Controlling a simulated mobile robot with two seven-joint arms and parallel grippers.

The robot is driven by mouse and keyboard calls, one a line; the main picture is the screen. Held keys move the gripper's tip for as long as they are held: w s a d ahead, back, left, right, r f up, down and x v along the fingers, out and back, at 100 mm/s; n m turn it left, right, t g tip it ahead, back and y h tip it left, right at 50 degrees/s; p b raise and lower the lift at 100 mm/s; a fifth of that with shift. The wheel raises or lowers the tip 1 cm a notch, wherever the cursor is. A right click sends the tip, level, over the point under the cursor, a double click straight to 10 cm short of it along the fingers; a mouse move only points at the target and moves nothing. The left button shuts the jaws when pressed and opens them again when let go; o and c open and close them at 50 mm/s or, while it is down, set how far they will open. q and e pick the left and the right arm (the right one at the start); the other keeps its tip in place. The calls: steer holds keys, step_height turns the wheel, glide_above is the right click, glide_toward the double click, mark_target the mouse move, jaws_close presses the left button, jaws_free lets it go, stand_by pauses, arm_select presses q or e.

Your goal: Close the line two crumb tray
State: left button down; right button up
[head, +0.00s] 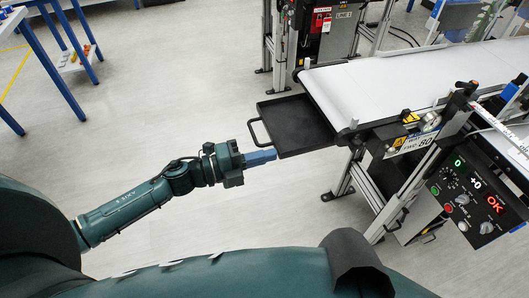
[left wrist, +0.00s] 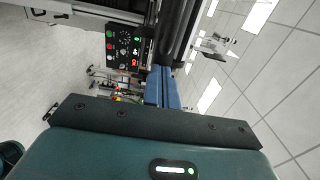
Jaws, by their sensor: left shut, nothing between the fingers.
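The crumb tray (head: 296,124) is a flat black tray sticking out from under the end of a white belt conveyor in the head view. It has a black loop handle (head: 255,133) on its left side. My left gripper (head: 274,155) has blue fingers and is shut with nothing in it. Its fingertips are at the tray's near left corner, just beside the handle; I cannot tell if they touch. In the left wrist view the blue fingers (left wrist: 163,88) are together, in front of a dark bar. My right gripper is not seen.
The white conveyor belt (head: 415,78) runs to the upper right on metal legs. A control panel (head: 474,195) with lit green and red readouts stands at right. A LINE 1 machine (head: 326,25) stands behind. A blue-legged table (head: 70,50) is at upper left. The floor between is clear.

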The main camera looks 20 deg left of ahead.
mark_target(335, 139)
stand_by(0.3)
arm_select(q)
steer(key=b+x, duration=0.2)
steer(key=x, duration=1.5)
steer(key=shift+w+d, duration=0.25)
steer(key=shift+d, duration=0.05)
steer(key=shift+w+d, duration=0.3)
steer(key=shift+d, duration=0.15)
steer(key=shift+r, duration=0.1)
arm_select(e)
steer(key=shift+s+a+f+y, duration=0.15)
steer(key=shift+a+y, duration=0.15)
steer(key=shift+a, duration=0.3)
arm_select(q)
steer(key=shift+r, duration=0.1)
